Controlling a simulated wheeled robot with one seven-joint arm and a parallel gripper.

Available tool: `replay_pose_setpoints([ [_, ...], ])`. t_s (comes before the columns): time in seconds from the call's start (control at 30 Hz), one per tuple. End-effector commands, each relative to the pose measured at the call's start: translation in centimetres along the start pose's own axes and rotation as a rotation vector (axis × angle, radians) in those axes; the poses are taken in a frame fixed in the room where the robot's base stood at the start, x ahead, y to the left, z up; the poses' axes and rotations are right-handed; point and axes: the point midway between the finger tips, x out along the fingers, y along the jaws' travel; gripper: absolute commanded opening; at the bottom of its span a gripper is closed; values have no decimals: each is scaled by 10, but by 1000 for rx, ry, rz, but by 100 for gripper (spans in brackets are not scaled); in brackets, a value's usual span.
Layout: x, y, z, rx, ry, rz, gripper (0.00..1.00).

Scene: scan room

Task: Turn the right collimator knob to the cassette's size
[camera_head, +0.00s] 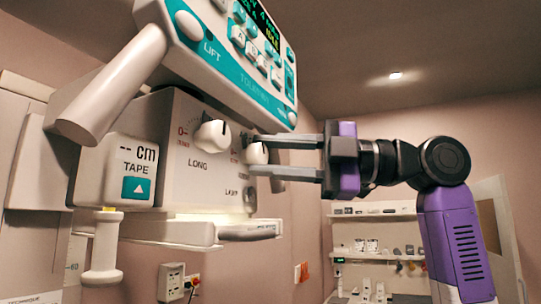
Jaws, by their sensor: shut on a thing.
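The collimator box (180,165) hangs below the teal and white control panel (225,65). On its front is a white knob (212,137) labelled LONG, with a dark pointer mark near its top. To the right of it is a second white knob (257,154), the right collimator knob, partly hidden by my fingers. My gripper (262,157) reaches in from the right, with its two fingers above and below this right knob, shut on it. The scale around the right knob is mostly hidden, so its setting cannot be read. No cassette can be made out.
A grey handle (110,85) sticks out at the left of the panel. A tape unit (130,170) reading "-- cm" sits left of the box. A LAMP button (249,197) and a flat ledge (245,232) are below my gripper. Shelves (380,218) stand far behind.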

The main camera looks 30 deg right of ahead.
Motion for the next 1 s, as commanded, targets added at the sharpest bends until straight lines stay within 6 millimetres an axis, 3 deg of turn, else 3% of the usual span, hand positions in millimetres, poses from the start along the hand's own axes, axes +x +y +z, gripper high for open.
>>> replay_pose_setpoints([
  [0.07, 0, -1, 0, 0, 1, -3, 0],
  [0.1, 0, -1, 0, 0, 1, -2, 39],
  [0.2, 0, -1, 0, 1, 1, -2, 55],
  [0.57, -4, -1, 0, 1, 0, 0, 55],
  [1.0, -67, -2, 1, 1, -1, 0, 55],
])
